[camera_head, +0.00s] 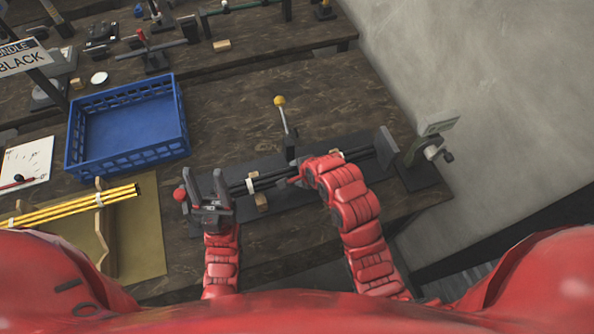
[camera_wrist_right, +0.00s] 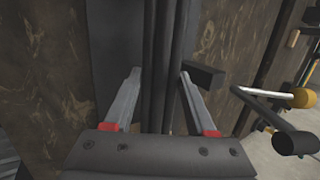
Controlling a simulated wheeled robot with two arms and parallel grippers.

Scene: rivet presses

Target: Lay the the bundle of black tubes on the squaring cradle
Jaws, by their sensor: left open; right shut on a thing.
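The bundle of black tubes (camera_head: 268,181) lies lengthwise above a dark bench fixture, which looks like the squaring cradle (camera_head: 292,196). White bands show on the tubes. The fixture has a small wooden block (camera_head: 262,202) and an upright grey end plate (camera_head: 386,147). My right gripper (camera_head: 296,180) is shut on the bundle near its middle; the tubes (camera_wrist_right: 161,70) run between its fingers in the right wrist view. My left gripper (camera_head: 211,190) is open by the bundle's left end. I cannot tell whether the tubes touch the cradle's supports.
A lever with a yellow knob (camera_head: 280,101) stands behind the bundle. An empty blue crate (camera_head: 127,158) is at the left. Yellow tubes (camera_head: 70,207) rest on a wooden rack on an olive mat (camera_head: 148,235). A grey device (camera_head: 431,148) stands at the right end.

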